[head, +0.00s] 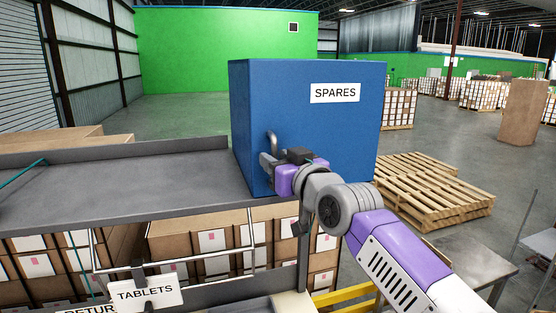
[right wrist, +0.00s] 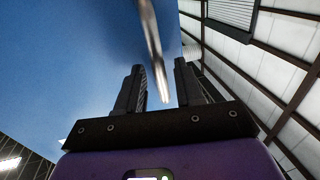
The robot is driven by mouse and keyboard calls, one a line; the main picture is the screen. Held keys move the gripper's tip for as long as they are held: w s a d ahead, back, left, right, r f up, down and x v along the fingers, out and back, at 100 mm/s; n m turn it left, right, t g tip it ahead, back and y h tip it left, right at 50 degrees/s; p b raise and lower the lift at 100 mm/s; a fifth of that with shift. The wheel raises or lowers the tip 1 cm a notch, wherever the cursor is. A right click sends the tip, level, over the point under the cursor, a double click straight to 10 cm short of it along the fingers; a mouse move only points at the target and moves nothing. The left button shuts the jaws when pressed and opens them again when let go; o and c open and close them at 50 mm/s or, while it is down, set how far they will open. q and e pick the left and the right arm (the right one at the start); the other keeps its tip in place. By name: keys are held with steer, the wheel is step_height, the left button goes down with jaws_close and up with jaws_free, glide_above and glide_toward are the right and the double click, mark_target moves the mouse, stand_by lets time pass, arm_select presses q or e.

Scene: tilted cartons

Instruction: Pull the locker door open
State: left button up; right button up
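The blue locker (head: 330,125) stands at the right end of a grey shelf, with a white "SPARES" label on its front. Its door looks shut, with no gap visible. A grey metal bar handle (head: 272,143) is at the left of the front face and shows as a bar in the right wrist view (right wrist: 153,40). My right gripper (head: 266,161) is at the handle's lower part. In the right wrist view its two fingers (right wrist: 159,66) are apart, with the bar between them and gaps beside it. My left gripper is not in view.
Wooden pallets (head: 430,190) lie on the floor at right. A grey table (head: 470,262) stands near my right arm.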

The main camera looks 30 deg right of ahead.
jaws_close()
